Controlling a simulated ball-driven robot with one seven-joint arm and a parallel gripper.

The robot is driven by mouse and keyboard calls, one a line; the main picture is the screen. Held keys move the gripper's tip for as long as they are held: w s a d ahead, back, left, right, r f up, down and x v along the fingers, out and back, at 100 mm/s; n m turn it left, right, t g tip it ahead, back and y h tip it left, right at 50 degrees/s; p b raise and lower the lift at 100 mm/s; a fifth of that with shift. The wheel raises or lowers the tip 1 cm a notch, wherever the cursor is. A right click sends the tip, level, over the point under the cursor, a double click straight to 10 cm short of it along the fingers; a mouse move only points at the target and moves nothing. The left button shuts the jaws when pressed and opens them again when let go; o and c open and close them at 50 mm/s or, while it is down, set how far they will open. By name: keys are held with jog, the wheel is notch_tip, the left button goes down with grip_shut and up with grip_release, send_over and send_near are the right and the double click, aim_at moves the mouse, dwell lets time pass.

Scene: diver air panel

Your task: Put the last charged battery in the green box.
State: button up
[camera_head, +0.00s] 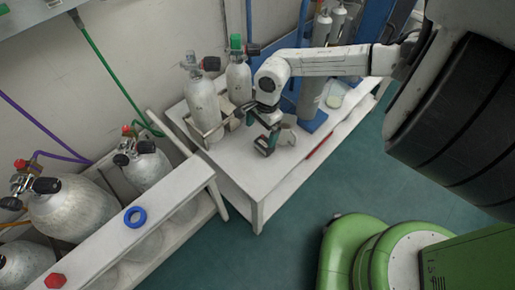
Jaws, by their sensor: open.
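My gripper (263,112) is open, at the end of the white arm, low over the white bench (240,178). Just below it on the bench is a small dark and teal item (266,143), which looks like a battery or a cordless tool with its battery. It is too small to tell which, and whether the fingers touch it is unclear. I cannot make out a green box for sure in this view.
Upright gas cylinders (203,105) stand at the bench's back left. A pale rounded item (287,134) is beside the gripper, and a clear tub (335,97) is farther right. A rack (160,210) with a blue ring (135,217) stands at left. Teal floor (270,262) in front is open.

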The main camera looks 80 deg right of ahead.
aim_at(265, 142)
jog(key=shift+s+d+r+n+g+h, duration=0.15)
jog(key=shift+d+n+g+h, duration=0.15)
jog(key=shift+d, duration=0.9)
notch_tip(265, 142, down, 5)
jog(key=shift+s+f+b, duration=0.1)
jog(key=shift+f+b, duration=0.05)
jog(key=shift+b, duration=0.45)
jog(key=shift+s+a+f+b, duration=0.15)
jog(key=shift+f+b, duration=0.1)
jog(key=shift+f, duration=1.1)
jog(key=shift+s+a+f+b, duration=0.1)
jog(key=shift+f+b, duration=0.1)
jog(key=shift+f, duration=1.15)
jog(key=shift+c, duration=0.3)
jog(key=c, duration=1.4)
jog(key=shift+r, duration=0.15)
